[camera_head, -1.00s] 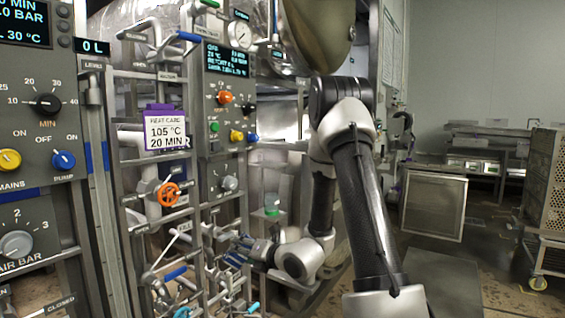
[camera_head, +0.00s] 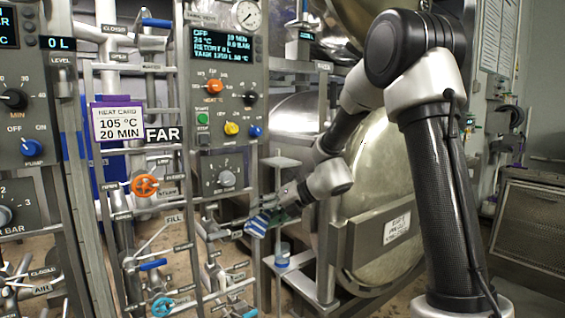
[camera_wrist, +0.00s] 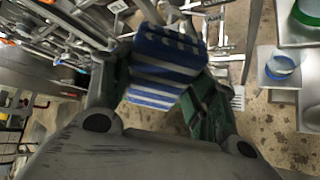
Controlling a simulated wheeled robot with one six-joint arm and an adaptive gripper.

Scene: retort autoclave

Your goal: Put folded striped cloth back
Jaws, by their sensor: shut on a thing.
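The folded striped cloth (camera_head: 258,224), blue and white, is held in my gripper (camera_head: 282,207) in front of the valve frame. In the wrist view the cloth (camera_wrist: 166,66) sits between the two green-padded fingers of my gripper (camera_wrist: 160,98), which are shut on it. The cloth hangs in the air, apart from any surface that I can make out. The place it belongs to cannot be told from these frames.
A small shelf stand (camera_head: 284,266) with a blue-banded cup (camera_head: 282,252) is just below and right of the cloth. The valve frame with an orange handwheel (camera_head: 144,186) is at left. The round retort door (camera_head: 375,180) is close behind my arm.

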